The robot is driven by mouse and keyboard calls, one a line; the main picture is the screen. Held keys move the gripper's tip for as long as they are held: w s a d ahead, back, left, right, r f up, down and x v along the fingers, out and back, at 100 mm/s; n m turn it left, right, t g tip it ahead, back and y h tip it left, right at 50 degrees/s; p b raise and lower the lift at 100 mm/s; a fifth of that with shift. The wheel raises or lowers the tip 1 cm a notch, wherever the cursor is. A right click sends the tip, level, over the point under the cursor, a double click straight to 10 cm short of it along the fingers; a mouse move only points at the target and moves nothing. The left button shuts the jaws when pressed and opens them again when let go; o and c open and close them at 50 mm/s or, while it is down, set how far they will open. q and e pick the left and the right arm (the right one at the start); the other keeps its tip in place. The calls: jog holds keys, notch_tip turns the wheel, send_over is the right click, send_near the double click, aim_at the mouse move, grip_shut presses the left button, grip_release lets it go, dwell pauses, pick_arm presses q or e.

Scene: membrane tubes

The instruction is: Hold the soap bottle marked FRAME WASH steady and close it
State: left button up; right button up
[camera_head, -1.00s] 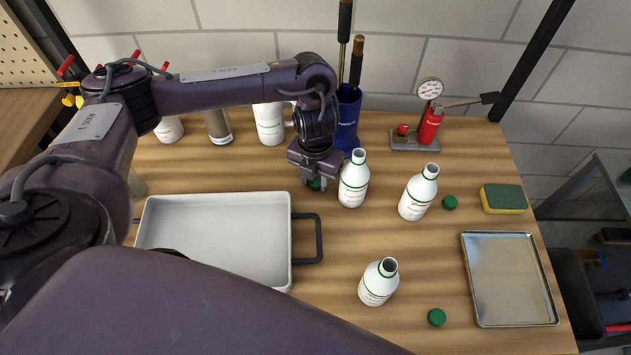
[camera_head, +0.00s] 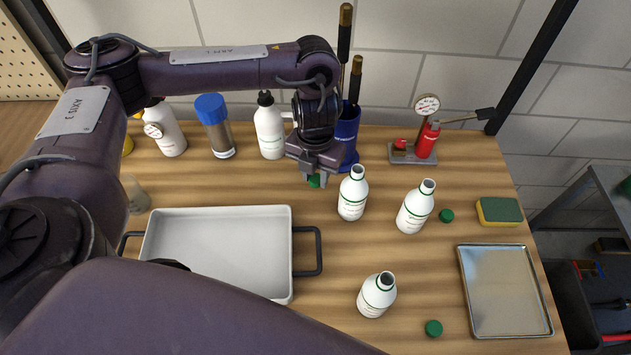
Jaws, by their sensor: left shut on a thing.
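Three white bottles with green bands stand open on the table: one beside my left gripper (camera_head: 352,193), one to its right (camera_head: 416,207) and one nearer the front (camera_head: 376,295). Their print is too small to read, so I cannot tell which is FRAME WASH. My left gripper (camera_head: 314,178) points down and is shut on a green cap (camera_head: 314,182), just left of the nearest bottle and apart from it. Two other green caps lie on the table, one right of the second bottle (camera_head: 446,215) and one at the front (camera_head: 433,328). My right gripper is not in view.
A white tray with dark handles (camera_head: 215,292) stands at left. A blue holder (camera_head: 345,135) is behind the gripper. A red dispenser with a gauge (camera_head: 427,140), a sponge (camera_head: 499,211) and a metal tray (camera_head: 505,290) are at right. Several containers line the back left.

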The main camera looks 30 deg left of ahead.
aim_at(315, 178)
pick_arm(q)
notch_tip(315, 178, up, 13)
jog(key=p, duration=0.2)
dwell(0.3)
